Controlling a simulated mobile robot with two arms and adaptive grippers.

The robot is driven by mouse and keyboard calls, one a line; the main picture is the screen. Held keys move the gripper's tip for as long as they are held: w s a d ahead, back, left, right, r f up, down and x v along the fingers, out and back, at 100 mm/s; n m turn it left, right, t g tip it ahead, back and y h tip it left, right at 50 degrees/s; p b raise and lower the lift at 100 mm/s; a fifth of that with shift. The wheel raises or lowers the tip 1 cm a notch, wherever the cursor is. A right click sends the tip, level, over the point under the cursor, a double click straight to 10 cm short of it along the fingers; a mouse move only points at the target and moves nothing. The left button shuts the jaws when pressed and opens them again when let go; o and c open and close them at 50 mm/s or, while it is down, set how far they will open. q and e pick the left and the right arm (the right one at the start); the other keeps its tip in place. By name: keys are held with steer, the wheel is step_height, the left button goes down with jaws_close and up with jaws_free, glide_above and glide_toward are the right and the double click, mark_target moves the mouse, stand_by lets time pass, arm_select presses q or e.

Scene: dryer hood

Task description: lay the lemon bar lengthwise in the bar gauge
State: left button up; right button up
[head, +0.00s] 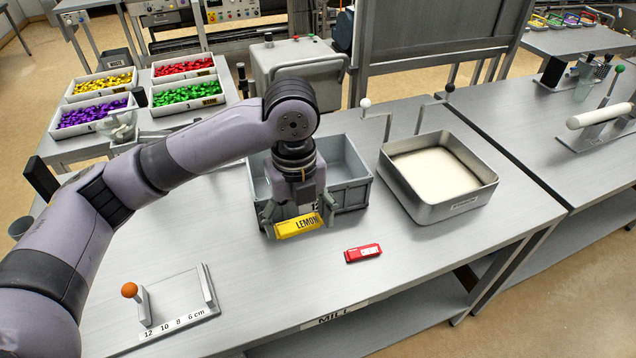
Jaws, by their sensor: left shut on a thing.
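The yellow lemon bar (299,225), marked LEMON, is held in my left gripper (298,217). The gripper is shut on it, pointing down in front of the grey bin. The bar lies roughly level, its right end a little higher in the picture. The bar gauge (180,308) is at the front left of the table, with an orange-knobbed post, an upright plate at its right end and a scale reading 12, 10, 8, 6 cm. The gauge is empty and well apart from the bar. My right gripper does not show.
A red bar (363,253) lies on the table right of the lemon bar. The grey bin (348,192) stands behind my gripper. A metal pan of white powder (470,205) stands at right. Trays of coloured pieces (192,92) are at back left. The table between bar and gauge is clear.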

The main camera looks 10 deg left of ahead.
mark_target(281, 233)
arm_select(q)
steer(key=shift+r, duration=0.2)
steer(key=n, duration=0.1)
steer(key=f+n, duration=0.1)
steer(key=shift+s+a+n+b, duration=0.25)
steer(key=shift+a+n+b, duration=0.05)
steer(key=shift+a+n, duration=0.1)
steer(key=n, duration=0.2)
steer(key=s+a+f+n, duration=0.1)
steer(key=shift+f+n+b, duration=0.15)
steer(key=shift+n+b, duration=0.15)
steer(key=shift+n, duration=0.1)
steer(key=n, duration=0.2)
steer(key=f+n, duration=0.1)
steer(key=shift+s+a+n+b, duration=0.3)
steer(key=shift+s+a+n, duration=0.1)
steer(key=s+a+f+n+b, duration=0.1)
steer(key=s+f+n, duration=0.1)
steer(key=n, duration=0.7)
steer(key=s+a+f+n+b, duration=0.1)
steer(key=s+a+f+n, duration=0.1)
steer(key=n, duration=0.7)
steer(key=shift+s+a+f, duration=0.25)
steer(key=shift+s+f, duration=0.2)
steer(key=shift+s, duration=0.2)
